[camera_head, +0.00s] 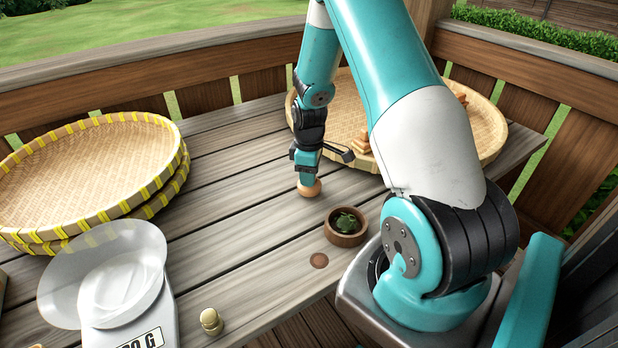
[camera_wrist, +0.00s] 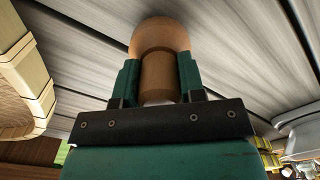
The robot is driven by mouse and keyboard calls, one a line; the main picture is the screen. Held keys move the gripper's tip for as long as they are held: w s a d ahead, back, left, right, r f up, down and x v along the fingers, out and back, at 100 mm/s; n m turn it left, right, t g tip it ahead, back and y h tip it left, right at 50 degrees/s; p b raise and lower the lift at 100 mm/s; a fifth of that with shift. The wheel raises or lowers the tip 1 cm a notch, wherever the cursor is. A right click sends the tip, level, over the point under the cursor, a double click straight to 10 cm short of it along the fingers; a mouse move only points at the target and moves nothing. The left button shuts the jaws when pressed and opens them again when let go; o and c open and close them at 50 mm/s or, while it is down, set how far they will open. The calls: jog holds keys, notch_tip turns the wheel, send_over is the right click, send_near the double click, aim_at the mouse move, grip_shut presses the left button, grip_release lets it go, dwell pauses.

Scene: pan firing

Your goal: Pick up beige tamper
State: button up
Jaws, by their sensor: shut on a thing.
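The beige tamper (camera_head: 310,188) is in my gripper (camera_head: 307,176), above the middle of the table. In the wrist view the tamper (camera_wrist: 160,38) has a rounded, wider end and a narrower neck. The two green fingers of my gripper (camera_wrist: 159,76) are shut on the neck, one on each side. The rounded end points away from the gripper, down toward the boards. It is at or close to the table top; I cannot tell whether it touches.
A small bowl (camera_head: 331,237) of green leaves stands close by at the lower right. A woven tray (camera_head: 490,140) with wooden pieces lies behind. Stacked yellow-trimmed trays (camera_head: 75,170), a scale (camera_head: 130,322) and a small brass weight (camera_head: 211,321) are to the left. Bare boards lie between.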

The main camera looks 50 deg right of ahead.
notch_tip(320, 180, up, 19)
